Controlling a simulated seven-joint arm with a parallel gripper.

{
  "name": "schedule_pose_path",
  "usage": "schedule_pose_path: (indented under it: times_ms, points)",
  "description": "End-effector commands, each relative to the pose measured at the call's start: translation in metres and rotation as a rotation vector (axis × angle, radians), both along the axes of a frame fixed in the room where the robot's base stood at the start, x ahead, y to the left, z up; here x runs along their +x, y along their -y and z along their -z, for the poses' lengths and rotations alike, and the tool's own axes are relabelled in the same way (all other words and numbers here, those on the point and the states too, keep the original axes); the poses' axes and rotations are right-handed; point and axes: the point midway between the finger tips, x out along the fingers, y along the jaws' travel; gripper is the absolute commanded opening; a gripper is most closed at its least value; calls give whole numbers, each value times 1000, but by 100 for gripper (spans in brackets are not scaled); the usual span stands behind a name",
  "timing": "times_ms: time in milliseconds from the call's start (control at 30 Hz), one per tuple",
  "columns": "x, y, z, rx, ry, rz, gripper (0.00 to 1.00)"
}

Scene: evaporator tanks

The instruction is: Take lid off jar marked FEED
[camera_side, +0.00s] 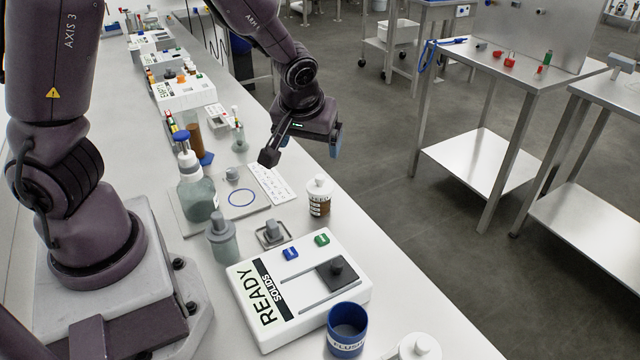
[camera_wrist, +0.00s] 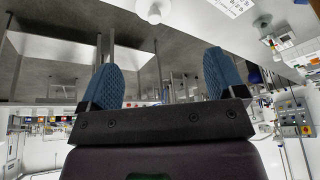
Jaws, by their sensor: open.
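A small jar (camera_side: 318,205) with brown contents and a white knobbed lid (camera_side: 319,184) stands upright on the bench, right of the ruled card. Its label is too small to read surely as FEED. The lid is on the jar. A white round lid (camera_wrist: 153,11) shows at the top of the wrist view, probably the same one. My gripper (camera_side: 335,140) is above and behind the jar, apart from it, with blue finger pads. In the wrist view my gripper (camera_wrist: 163,70) has its two pads wide apart with nothing between them.
A READY/SOLIDS box (camera_side: 350,262), a blue FLUSH cup (camera_side: 347,330) and another white-lidded container (camera_side: 415,347) stand nearer the camera. A grey-green bottle (camera_side: 197,195) and a grey bottle (camera_side: 222,240) stand left. The bench's right edge is close to the jar.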

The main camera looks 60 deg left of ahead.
Motion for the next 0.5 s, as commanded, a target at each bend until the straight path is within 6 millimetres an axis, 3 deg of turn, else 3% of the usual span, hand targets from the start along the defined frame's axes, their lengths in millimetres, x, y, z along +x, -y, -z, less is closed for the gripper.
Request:
schedule_pose_path:
  times_ms: [167, 500]
  points:
    - [5, -2, 7, -16, 32, -52, 89]
    - [20, -17, 61, -17, 29, -49, 89]
